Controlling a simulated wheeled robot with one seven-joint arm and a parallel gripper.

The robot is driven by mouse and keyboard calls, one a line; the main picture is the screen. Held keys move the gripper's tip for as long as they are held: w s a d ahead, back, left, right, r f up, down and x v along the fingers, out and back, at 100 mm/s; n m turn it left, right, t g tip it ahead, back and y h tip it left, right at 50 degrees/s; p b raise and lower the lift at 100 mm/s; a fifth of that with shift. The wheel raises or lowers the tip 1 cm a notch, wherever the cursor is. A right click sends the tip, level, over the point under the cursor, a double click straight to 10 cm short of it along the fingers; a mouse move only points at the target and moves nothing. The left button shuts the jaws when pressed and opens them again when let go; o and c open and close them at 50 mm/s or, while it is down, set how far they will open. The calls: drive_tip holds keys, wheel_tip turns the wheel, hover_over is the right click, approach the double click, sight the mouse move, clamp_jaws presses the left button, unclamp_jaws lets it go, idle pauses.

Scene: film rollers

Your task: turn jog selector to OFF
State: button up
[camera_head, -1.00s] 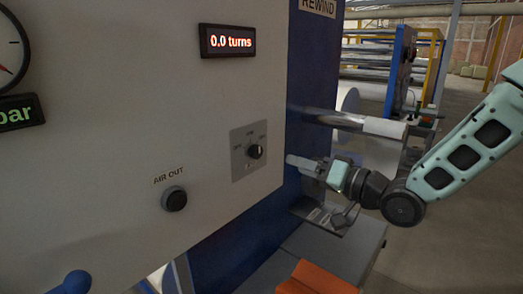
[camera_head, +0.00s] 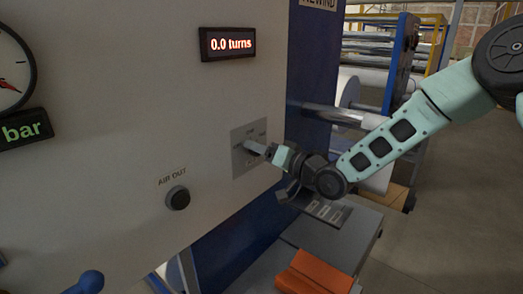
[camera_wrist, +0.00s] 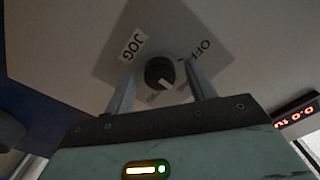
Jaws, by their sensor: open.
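The jog selector is a black round knob (camera_wrist: 160,72) with a white pointer mark on a grey plate (camera_wrist: 178,32). In the wrist view the plate reads JOG at the knob's upper left and OFF at its upper right. The pointer faces down and slightly right in that view, away from OFF, towards partly hidden lettering. My gripper (camera_wrist: 159,75) is open, with one finger on each side of the knob; I cannot tell whether either touches it. In the head view my gripper (camera_head: 258,149) is at the plate (camera_head: 240,163) and hides the knob.
The AIR OUT button (camera_head: 178,197) is on the same panel, lower left. A display (camera_head: 228,42) reading 0.0 turns is above. An orange block (camera_head: 318,272) lies on the grey ledge below. Rollers (camera_head: 370,75) stand behind my arm.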

drive_tip(key=c, duration=1)
drive_tip(key=shift+o, duration=0.2)
drive_tip(key=shift+f+n+b, duration=0.1)
drive_tip(key=shift+n+b, duration=0.2)
drive_tip(key=shift+b, duration=0.2)
drive_tip(key=n+b, duration=1.1)
drive_tip(key=b, duration=0.5)
drive_tip(key=shift+b, duration=0.3)
drive_tip(key=shift+n, duration=0.3)
